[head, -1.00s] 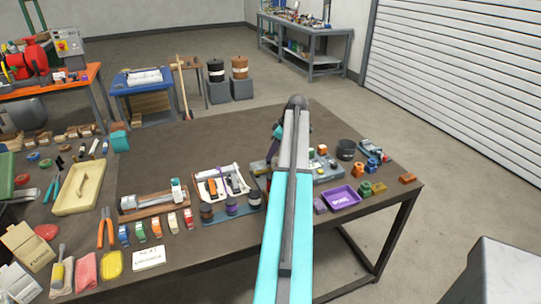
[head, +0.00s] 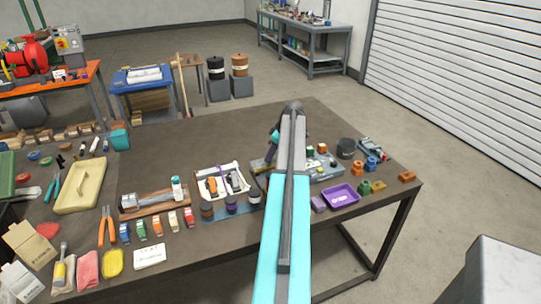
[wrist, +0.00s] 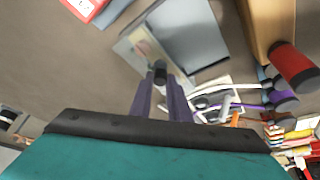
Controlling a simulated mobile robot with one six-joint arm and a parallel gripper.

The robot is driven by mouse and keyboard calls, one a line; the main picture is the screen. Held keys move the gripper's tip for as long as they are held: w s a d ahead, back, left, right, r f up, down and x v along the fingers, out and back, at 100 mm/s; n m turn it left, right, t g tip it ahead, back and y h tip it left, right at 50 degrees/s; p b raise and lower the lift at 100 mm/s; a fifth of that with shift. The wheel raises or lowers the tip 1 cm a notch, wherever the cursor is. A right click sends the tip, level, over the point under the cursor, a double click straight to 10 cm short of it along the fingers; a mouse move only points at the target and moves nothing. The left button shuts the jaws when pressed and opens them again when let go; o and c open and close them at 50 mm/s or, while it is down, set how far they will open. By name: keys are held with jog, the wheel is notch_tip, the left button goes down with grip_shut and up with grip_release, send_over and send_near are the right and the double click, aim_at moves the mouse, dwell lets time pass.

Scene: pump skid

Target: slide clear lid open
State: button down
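In the wrist view a pale, see-through panel (wrist: 137,45), apparently the clear lid, lies beside a grey flat plate (wrist: 192,42). A dark round knob (wrist: 160,73) stands by the panel's lower edge. The two purple fingers of my gripper (wrist: 161,84) point at the knob, one on each side, with a gap between them. Whether the tips touch or grip the knob cannot be told. In the head view my arm hides most of my gripper and the lid; part of a grey base (head: 325,172) shows to the right of the arm.
A purple tray (head: 341,195) and several coloured fittings lie to the right. A white-framed holder (head: 221,181) and a row of jars are left of my arm. The table's (head: 230,140) far middle is clear.

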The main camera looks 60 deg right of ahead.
jog(key=shift+s+a+b, duration=0.25)
jog(key=shift+s+a, duration=0.45)
jog(key=shift+s, duration=0.25)
jog(key=shift+s+a+b, duration=0.25)
jog(key=shift+s+a, duration=0.4)
jog(key=shift+s, duration=0.25)
jog(key=shift+s+a+b, duration=0.25)
jog(key=shift+s+a, duration=0.45)
jog(key=shift+s, duration=0.25)
jog(key=c, duration=1.7)
grip_release()
jog(key=shift+o, duration=0.2)
jog(key=shift+r, duration=0.1)
jog(key=b+v, duration=0.2)
jog(key=v, duration=1.1)
jog(key=shift+s+r+b, duration=0.2)
jog(key=shift+r+b, duration=0.1)
jog(key=shift+b, duration=0.05)
